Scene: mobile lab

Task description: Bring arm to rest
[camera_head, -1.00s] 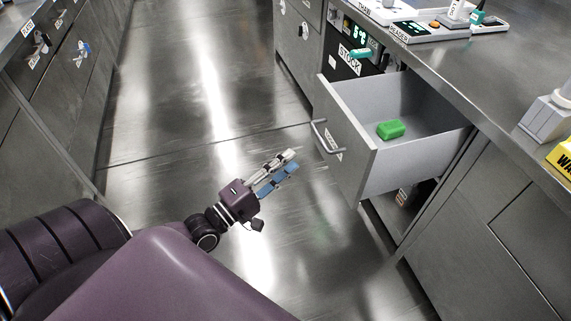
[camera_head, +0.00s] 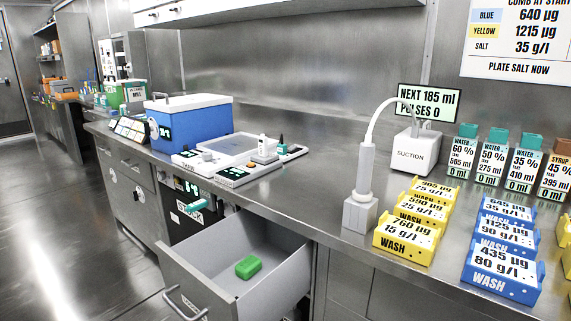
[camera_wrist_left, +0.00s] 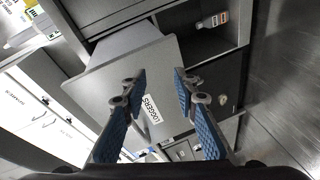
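My left gripper (camera_wrist_left: 160,77) shows only in the left wrist view. Its two blue-padded fingers are apart with nothing between them. A grey panel that looks like the open drawer's front (camera_wrist_left: 110,88) is beyond the fingers, with clear space between. Neither arm shows in the head view now, and my right gripper is in no view.
An open grey drawer (camera_head: 190,273) with a green block (camera_head: 248,267) inside juts into the aisle. The counter (camera_head: 330,160) above holds a blue box (camera_head: 190,122), a suction unit (camera_head: 415,152) and yellow and blue wash blocks (camera_head: 408,240). The floor (camera_head: 75,250) at left is clear.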

